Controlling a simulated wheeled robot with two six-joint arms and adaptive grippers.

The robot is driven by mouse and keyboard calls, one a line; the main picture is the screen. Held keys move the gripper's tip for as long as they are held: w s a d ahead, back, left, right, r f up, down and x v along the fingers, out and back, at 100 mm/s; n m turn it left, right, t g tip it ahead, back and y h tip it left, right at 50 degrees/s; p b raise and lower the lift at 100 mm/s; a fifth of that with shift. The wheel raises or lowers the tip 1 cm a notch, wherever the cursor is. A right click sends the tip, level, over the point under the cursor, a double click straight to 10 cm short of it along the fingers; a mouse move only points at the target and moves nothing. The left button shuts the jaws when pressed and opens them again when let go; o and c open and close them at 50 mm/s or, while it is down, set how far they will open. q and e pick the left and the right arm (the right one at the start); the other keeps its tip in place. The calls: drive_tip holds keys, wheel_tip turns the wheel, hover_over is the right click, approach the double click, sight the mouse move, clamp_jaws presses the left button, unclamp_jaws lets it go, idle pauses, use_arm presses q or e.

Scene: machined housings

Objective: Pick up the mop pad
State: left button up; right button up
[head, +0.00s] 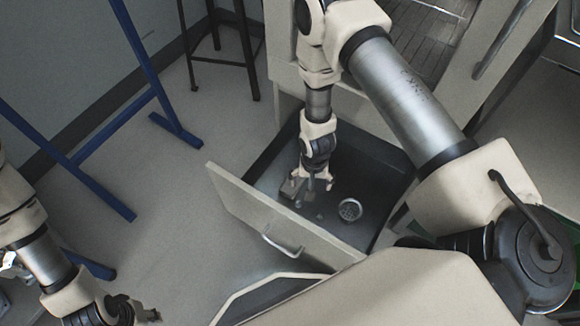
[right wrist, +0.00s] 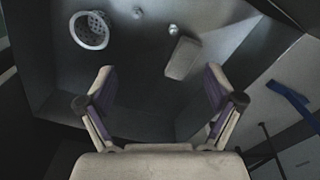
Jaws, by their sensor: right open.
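A grey rectangular block-like piece, which looks like the mop pad, lies on the floor of an open drawer; it shows in the right wrist view (right wrist: 183,58) ahead of the fingers, nearer the right one. In the head view it is hard to tell from the gripper above it. My right gripper (head: 313,184) reaches down into the drawer; in the right wrist view (right wrist: 160,82) its fingers are wide apart with nothing between them. My left gripper (head: 148,312) is at the lower left, outside the drawer, its fingers too small to read.
The drawer's front panel (head: 240,208) with its handle (head: 283,246) stands up beside my right arm. A perforated round basket (head: 350,209) and small round pieces (head: 320,217) also lie in the drawer. A blue frame (head: 108,128) and dark stool (head: 246,50) stand left.

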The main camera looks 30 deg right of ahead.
sight(289, 192)
drive_tip(key=w+f+m+b, duration=0.1)
drive_tip(key=w+f+b, duration=0.3)
drive_tip(key=f, duration=0.1)
drive_tip(key=w+f+m+b, duration=0.2)
drive_tip(key=w+f+b, duration=0.2)
drive_tip(key=f+b, duration=0.1)
drive_tip(key=w+d+f+m+b, duration=0.1)
drive_tip(key=w+f+b, duration=0.4)
drive_tip(key=shift+f+m, duration=0.1)
drive_tip(key=shift+m, duration=0.3)
drive_tip(key=f+b, duration=0.4)
drive_tip(key=f, duration=0.3)
drive_tip(key=shift+s+b, duration=0.2)
drive_tip(key=shift+b, duration=0.1)
use_arm(q)
wheel_tip(289, 192, down, 22)
use_arm(e)
drive_tip(key=shift+r, duration=0.2)
use_arm(q)
drive_tip(key=shift+f, duration=0.1)
use_arm(e)
drive_tip(key=c, duration=1.2)
